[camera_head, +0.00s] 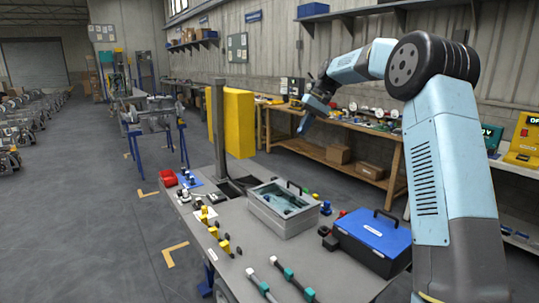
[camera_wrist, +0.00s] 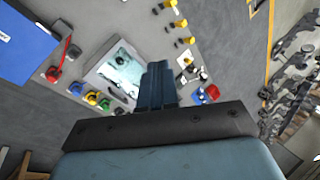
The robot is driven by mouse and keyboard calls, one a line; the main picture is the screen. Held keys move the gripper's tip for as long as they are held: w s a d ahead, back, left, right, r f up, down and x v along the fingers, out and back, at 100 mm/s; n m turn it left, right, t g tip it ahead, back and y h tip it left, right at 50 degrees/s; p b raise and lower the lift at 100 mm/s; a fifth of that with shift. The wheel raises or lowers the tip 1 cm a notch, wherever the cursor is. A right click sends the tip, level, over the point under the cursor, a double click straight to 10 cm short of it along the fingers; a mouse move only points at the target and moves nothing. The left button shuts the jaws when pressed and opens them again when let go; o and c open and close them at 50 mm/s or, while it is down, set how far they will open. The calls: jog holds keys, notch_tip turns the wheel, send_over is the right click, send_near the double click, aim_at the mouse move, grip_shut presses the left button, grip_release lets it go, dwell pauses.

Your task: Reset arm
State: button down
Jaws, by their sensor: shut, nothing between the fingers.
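My gripper (camera_head: 304,126) is raised above the grey worktable (camera_head: 325,262) at the end of my light blue arm. It points down and its fingers are together with nothing between them. In the wrist view the dark blue fingers (camera_wrist: 158,82) stand in front of an open grey box (camera_wrist: 101,72) with a pale interior. In the head view that grey box (camera_head: 283,217) sits on the table, well below the gripper. The gripper touches nothing.
A closed blue case (camera_head: 372,238) with a black handle stands right of the grey box. Yellow-handled parts (camera_head: 225,246) and teal-collared rods (camera_head: 290,274) lie on the table. A wooden bench (camera_head: 345,153) lines the wall.

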jog(key=s+d+r+t+h, duration=0.1)
jog(key=s+d+r, duration=0.1)
jog(key=s, duration=0.6)
jog(key=s+d+r+m+t+h, duration=0.1)
jog(key=s+r+h, duration=0.15)
jog(key=s, duration=0.65)
jog(key=s+d+r+t+h, duration=0.1)
jog(key=s+d+r+t, duration=0.1)
jog(key=s, duration=0.6)
jog(key=s+d+f+t, duration=0.1)
jog(key=s+d+f, duration=0.2)
jog(key=s, duration=0.8)
jog(key=s+d+f+m+t+h, duration=0.1)
jog(key=s+d+f, duration=0.2)
jog(key=s, duration=0.9)
jog(key=shift+s+d+f+t, duration=0.2)
jog(key=shift+s+f+t, duration=0.1)
jog(key=shift+f, duration=0.95)
